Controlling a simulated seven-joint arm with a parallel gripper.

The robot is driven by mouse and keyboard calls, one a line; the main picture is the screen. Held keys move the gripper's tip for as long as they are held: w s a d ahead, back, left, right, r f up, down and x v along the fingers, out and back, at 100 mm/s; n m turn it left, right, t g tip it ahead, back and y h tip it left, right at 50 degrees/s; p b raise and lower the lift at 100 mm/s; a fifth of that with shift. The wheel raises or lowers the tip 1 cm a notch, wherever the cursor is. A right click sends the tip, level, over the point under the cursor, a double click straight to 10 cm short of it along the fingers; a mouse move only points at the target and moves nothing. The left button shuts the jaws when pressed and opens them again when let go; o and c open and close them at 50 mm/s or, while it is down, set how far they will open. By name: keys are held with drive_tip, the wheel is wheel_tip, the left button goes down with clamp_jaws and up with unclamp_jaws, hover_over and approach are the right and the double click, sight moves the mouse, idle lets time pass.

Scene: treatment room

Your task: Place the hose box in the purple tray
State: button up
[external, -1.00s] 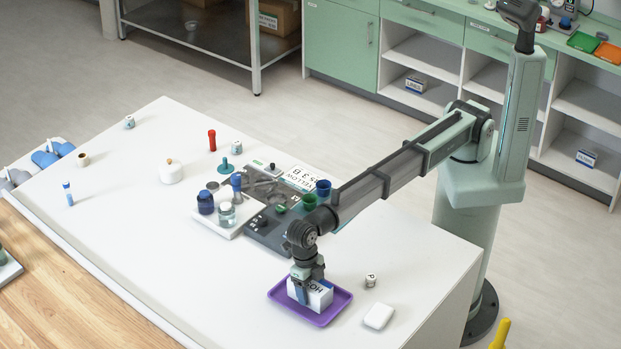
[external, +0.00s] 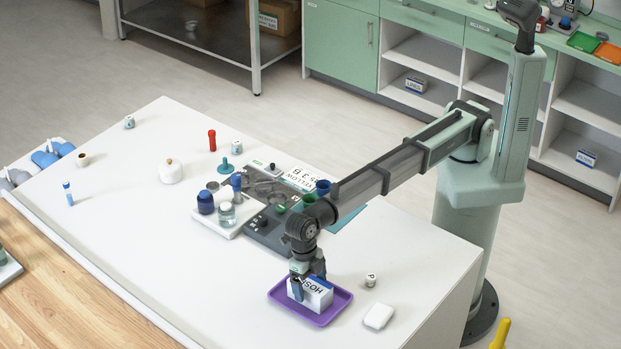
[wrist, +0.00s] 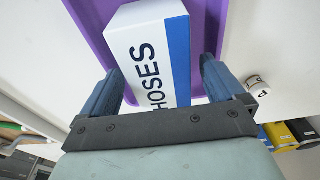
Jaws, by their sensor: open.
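The hose box (external: 316,294) is white with a blue band and dark lettering, and it sits inside the purple tray (external: 335,311) near the front right of the white table. In the wrist view the hose box (wrist: 150,50) shows the word HOSES, with the purple tray (wrist: 95,38) around it. My gripper (external: 302,287) is just above the box, at its left part in the external view. In the wrist view my gripper (wrist: 160,85) is open, with one finger on each side of the box and a visible gap on the right.
A small white marked cylinder (external: 370,280) and a white rounded block (external: 378,316) lie right of the tray. A grey panel with cups (external: 265,228) and a white tray with bottles (external: 230,230) stand behind it. The table left of the tray is clear.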

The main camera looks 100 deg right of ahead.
sight(306, 281)
drive_tip(key=r, duration=0.6)
drive_tip(key=w+d+r, duration=0.1)
drive_tip(key=r, duration=0.2)
drive_tip(key=shift+r, duration=0.35)
